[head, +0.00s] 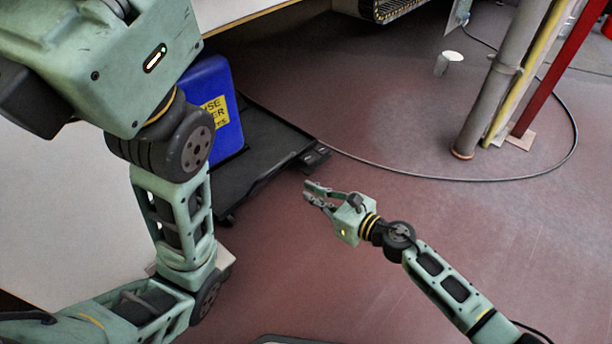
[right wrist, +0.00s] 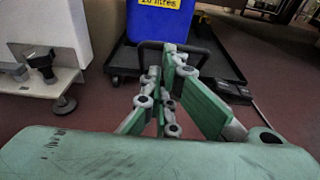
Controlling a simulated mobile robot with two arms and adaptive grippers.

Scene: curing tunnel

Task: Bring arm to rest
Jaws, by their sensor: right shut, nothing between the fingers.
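My right gripper (head: 312,194) is in the middle of the head view, at the end of the arm that comes in from the lower right. It is shut and empty, held out over the red-brown floor. It also shows in the right wrist view (right wrist: 165,95), with its fingers together in front of the blue container and the dark platform. My left arm fills the left side of the head view, large and close, bent at its joints. Its gripper does not show in either view.
A blue container (head: 222,130) with a yellow label stands on a black platform (head: 262,150), beyond my right gripper. A cable (head: 440,179) curves over the floor. A grey post (head: 490,100) and a red post (head: 560,60) stand at the right. A white cylinder (head: 447,63) is farther back.

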